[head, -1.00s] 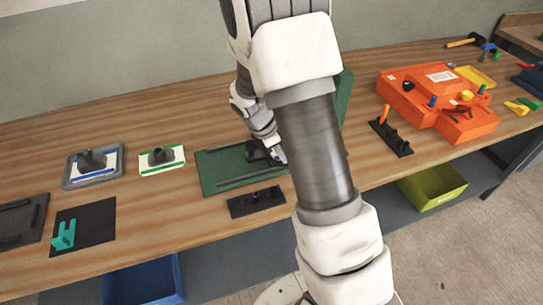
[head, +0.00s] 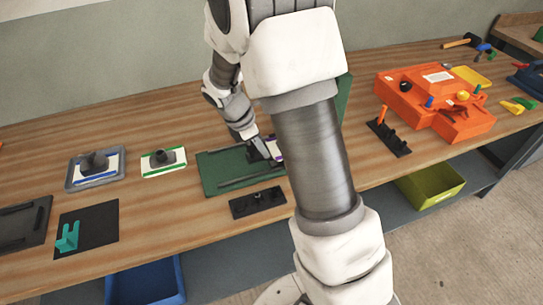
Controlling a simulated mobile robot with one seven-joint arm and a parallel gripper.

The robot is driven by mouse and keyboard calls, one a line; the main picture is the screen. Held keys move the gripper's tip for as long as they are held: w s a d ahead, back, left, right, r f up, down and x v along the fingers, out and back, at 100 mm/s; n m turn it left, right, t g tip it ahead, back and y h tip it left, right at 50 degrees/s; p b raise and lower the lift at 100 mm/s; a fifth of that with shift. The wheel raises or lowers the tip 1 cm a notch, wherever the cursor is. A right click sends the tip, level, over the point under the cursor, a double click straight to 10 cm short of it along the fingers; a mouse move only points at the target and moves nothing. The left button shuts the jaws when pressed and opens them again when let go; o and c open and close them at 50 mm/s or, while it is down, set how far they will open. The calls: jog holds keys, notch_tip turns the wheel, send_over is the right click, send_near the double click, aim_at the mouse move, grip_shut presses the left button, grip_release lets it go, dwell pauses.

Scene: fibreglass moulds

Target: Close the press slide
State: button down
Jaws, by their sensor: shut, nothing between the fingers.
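The press has a green base plate (head: 225,172) with dark rails, on the wooden bench at the middle of the head view. A green upright part (head: 345,90) shows behind my arm. A white piece with a purple edge (head: 276,151) is on the base's right part, partly hidden by my arm; I cannot tell how far the slide is in. My gripper (head: 262,152) is shut and empty, pointing down at the base just left of the white piece. Whether it touches the slide is unclear.
A black block with a peg (head: 257,202) lies in front of the press. White plates with black knobs (head: 164,160) stand to the left. An orange mould (head: 432,100) and a black pegged strip (head: 389,137) are to the right. Bins (head: 430,188) sit below the bench.

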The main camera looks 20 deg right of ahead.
jog(key=a+r+b, duration=0.4)
jog(key=b, duration=0.3)
jog(key=b+x, duration=0.2)
jog(key=x, duration=0.7)
jog(key=shift+w+d+f, duration=0.15)
jog(key=d, duration=0.3)
jog(key=shift+d+f, duration=0.15)
jog(key=shift+d, duration=0.45)
